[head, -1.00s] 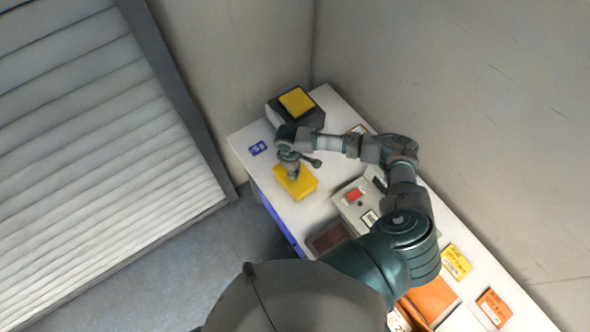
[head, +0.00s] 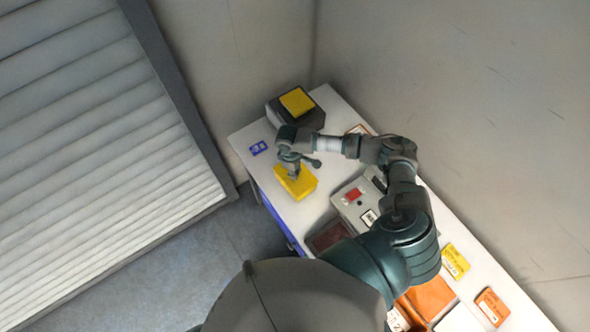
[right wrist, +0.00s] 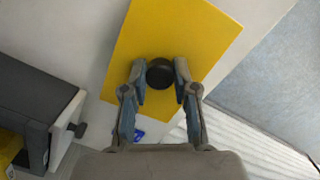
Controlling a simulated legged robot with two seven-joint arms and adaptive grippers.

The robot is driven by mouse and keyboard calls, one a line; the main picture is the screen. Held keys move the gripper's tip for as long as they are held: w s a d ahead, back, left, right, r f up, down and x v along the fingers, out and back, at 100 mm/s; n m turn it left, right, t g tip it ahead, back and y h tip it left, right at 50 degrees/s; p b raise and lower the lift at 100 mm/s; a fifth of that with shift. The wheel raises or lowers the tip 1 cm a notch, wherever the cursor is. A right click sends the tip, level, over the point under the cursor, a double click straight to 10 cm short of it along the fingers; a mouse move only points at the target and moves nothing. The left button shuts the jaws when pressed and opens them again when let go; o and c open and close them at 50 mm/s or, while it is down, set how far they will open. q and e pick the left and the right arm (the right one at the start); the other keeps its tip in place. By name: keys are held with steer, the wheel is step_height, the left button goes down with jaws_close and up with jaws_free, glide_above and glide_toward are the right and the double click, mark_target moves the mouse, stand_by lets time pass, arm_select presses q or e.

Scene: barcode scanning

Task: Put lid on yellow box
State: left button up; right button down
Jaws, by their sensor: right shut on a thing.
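The yellow box (head: 305,190) stands near the left edge of the white table. Its yellow lid (right wrist: 190,30) fills the middle of the right wrist view, with a round black knob (right wrist: 160,73) on top. My right gripper (head: 294,175) is right above the box. In the right wrist view my right gripper (right wrist: 160,78) has its two fingers closed on either side of the knob. The lid covers the box top from above; whether it rests fully on the rim cannot be told. My left gripper is not in view.
A dark box with a yellow top (head: 297,101) stands at the table's far end. A grey device with a red part (head: 355,195) sits right of the yellow box. Orange and yellow cards (head: 455,262) lie nearer me. Walls close in behind.

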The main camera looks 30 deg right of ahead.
stand_by(0.3)
steer(key=shift+c, duration=1.6)
jaws_free()
steer(key=shift+r, duration=0.1)
step_height(320, 180, up, 3)
steer(key=p, duration=0.3)
steer(key=shift+r+p, duration=0.55)
steer(key=shift+r, duration=1.4)
